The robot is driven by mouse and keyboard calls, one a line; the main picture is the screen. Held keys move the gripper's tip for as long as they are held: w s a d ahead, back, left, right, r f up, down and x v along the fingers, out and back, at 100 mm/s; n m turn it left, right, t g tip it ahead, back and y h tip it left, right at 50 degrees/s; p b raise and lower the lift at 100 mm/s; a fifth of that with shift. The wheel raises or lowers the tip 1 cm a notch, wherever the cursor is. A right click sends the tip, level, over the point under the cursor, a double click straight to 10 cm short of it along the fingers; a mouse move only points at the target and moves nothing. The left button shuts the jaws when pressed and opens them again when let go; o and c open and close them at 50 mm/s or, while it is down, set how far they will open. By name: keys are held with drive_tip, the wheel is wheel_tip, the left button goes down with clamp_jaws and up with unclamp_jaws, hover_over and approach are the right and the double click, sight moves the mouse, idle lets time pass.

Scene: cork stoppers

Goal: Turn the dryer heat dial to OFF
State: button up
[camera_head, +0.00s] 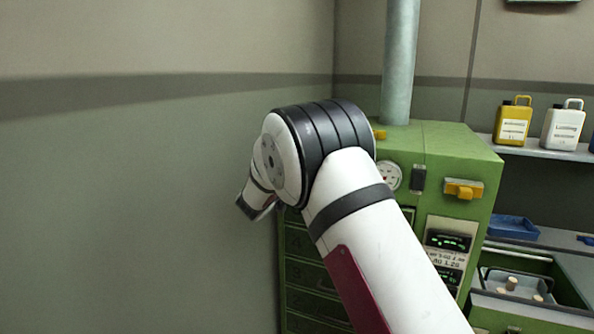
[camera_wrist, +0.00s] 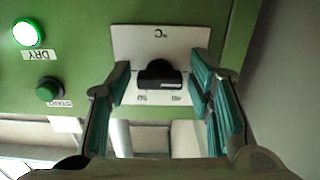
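The heat dial (camera_wrist: 161,75) is a black knob on a pale plate (camera_wrist: 185,38) marked °C, on a green panel. My gripper (camera_wrist: 161,72) is open, with one teal-padded finger on each side of the dial in the picture. Both fingers appear apart from the knob; I cannot tell whether the tips reach its depth. In the head view the green dryer cabinet (camera_head: 455,150) stands behind my arm, which hides the dial there.
A lit green DRY lamp (camera_wrist: 28,33) and a dark green START button (camera_wrist: 49,88) sit left of the plate. In the head view, a yellow jug (camera_head: 513,122) and a white jug (camera_head: 562,126) stand on a shelf at right. A bare wall fills the left.

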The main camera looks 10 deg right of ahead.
drive_tip(key=shift+r, duration=0.1)
drive_tip(key=v, duration=1.2)
